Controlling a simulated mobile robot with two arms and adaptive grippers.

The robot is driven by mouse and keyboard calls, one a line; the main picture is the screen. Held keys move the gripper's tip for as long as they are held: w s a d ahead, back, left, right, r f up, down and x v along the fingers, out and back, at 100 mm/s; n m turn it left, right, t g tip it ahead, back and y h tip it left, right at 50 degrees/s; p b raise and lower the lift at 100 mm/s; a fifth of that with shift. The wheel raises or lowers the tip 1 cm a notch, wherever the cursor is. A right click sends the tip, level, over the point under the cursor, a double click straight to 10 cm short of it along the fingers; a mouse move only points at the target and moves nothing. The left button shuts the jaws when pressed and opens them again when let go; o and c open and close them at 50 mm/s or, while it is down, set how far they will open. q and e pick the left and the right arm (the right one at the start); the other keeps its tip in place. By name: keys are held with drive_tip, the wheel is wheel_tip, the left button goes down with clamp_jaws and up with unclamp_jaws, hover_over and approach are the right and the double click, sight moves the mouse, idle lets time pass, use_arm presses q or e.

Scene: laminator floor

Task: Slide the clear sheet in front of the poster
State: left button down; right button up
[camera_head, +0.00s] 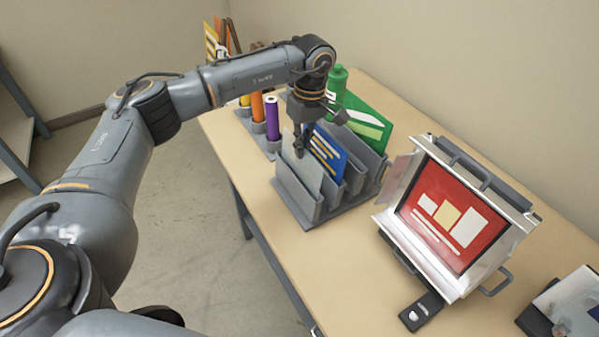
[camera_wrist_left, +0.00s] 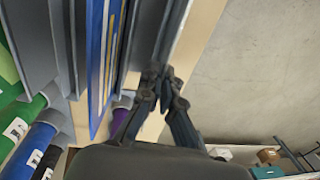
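The clear sheet (camera_head: 304,172) stands upright in the nearest slot of the grey rack (camera_head: 318,212). My left gripper (camera_head: 300,150) reaches down to the sheet's upper edge. In the left wrist view its fingertips (camera_wrist_left: 161,74) come together with the sheet's thin edge apparently between them; the sheet itself is hard to make out there. The red poster (camera_head: 440,222) with white and yellow blocks sits in a tilted silver frame (camera_head: 484,268) to the right of the rack. My right gripper is not in view.
A blue card (camera_head: 327,155) stands just behind the sheet, and a green card (camera_head: 368,125) farther back. A small device (camera_head: 568,308) lies at the right. Bare tabletop separates rack and frame.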

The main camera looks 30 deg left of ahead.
use_arm(q)
wheel_tip(320, 180, up, 11)
drive_tip(key=w+p, duration=0.1)
drive_tip(key=p, duration=0.5)
drive_tip(key=shift+d, duration=0.3)
drive_tip(key=shift+f, duration=0.15)
